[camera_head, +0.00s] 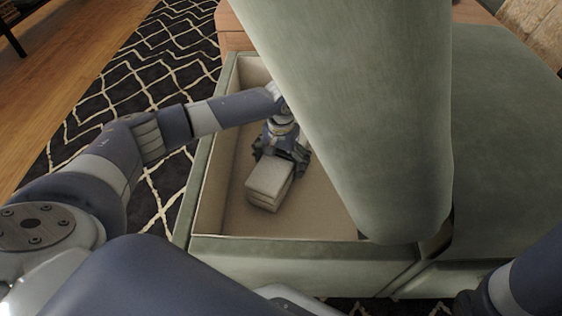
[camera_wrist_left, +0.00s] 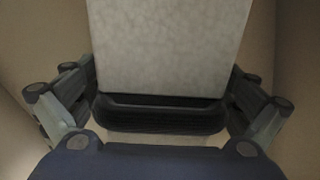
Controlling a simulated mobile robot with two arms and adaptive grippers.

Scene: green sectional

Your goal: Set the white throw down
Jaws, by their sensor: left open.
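The white throw (camera_head: 268,184) is a folded, pale block in the open storage box (camera_head: 213,170) of the green sectional. It appears to lie on the box floor, near the middle. My left gripper (camera_head: 280,158) reaches down into the box at the throw's far end, with its fingers open. In the left wrist view the throw (camera_wrist_left: 168,45) fills the upper middle, between the spread fingers of the left gripper (camera_wrist_left: 163,72). I cannot tell whether a finger touches it. Part of my right arm shows at the lower right, but its gripper is not visible.
A raised green cushion or lid (camera_head: 365,110) stands over the right side of the box and hides part of it. A green seat (camera_head: 505,150) lies to the right. A dark patterned rug (camera_head: 165,70) and wood floor (camera_head: 80,60) are at left.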

